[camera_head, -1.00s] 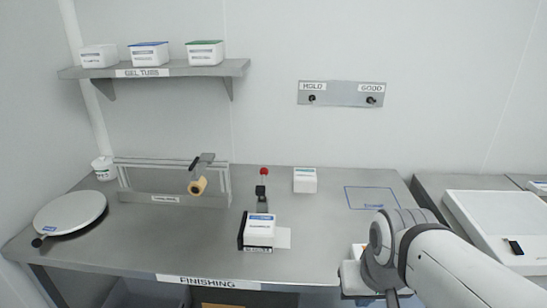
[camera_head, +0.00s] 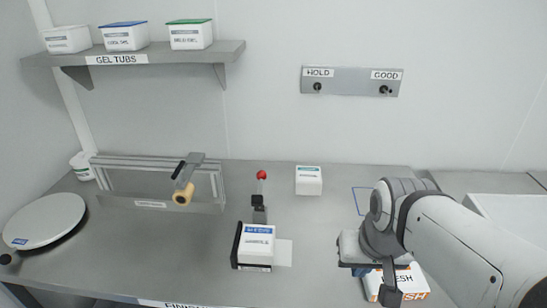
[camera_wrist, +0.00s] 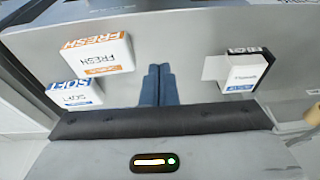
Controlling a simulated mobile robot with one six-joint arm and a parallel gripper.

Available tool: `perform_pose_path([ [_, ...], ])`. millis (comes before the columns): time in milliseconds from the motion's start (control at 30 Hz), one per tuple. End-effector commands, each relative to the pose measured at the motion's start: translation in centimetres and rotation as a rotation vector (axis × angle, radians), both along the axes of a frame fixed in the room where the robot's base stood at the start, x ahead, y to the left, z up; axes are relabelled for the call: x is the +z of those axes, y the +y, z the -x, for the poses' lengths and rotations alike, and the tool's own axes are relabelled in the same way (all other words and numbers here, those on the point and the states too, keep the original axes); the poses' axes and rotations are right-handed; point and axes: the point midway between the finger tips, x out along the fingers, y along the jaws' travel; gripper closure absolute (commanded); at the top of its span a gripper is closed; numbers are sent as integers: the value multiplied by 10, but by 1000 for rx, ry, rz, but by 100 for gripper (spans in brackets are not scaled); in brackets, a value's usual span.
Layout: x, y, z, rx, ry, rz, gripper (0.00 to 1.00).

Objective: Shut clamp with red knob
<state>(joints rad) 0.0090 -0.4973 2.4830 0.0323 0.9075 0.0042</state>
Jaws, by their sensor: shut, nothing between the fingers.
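The clamp (camera_head: 259,209) stands on the steel table behind a white box, with its red knob (camera_head: 262,175) at the top of an upright handle. The white box (camera_head: 257,243) sits in a black holder in front of the clamp, with a pale sheet sticking out to its right. My gripper (camera_wrist: 158,85) shows in the wrist view as two blue fingers held together, with nothing between them. In the head view my arm is at the lower right, to the right of the clamp and well apart from it. The clamp does not show clearly in the wrist view.
A FRESH box (camera_wrist: 98,54) and a SOFT box (camera_wrist: 74,92) lie near my gripper. A white box (camera_head: 308,180) stands right of the clamp. A frame with a tan roller (camera_head: 183,196) and a round white turntable (camera_head: 45,221) are at left. A tub shelf (camera_head: 150,60) hangs above.

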Motion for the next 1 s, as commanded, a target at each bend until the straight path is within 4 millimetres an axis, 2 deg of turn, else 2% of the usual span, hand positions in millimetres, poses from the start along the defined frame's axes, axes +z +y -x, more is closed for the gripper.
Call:
perform_pose_path([
  [167,0,18,-36,-133,89,-170,100],
  [267,-1,37,-70,-244,159,-316,100],
  [400,-5,61,-123,-405,258,-524,100],
  [600,-17,83,-208,-636,391,-820,100],
  [800,-38,88,-285,-835,496,-1079,100],
  [900,-47,86,-312,-903,527,-1172,100],
  [1000,-52,84,-329,-945,546,-1232,100],
])
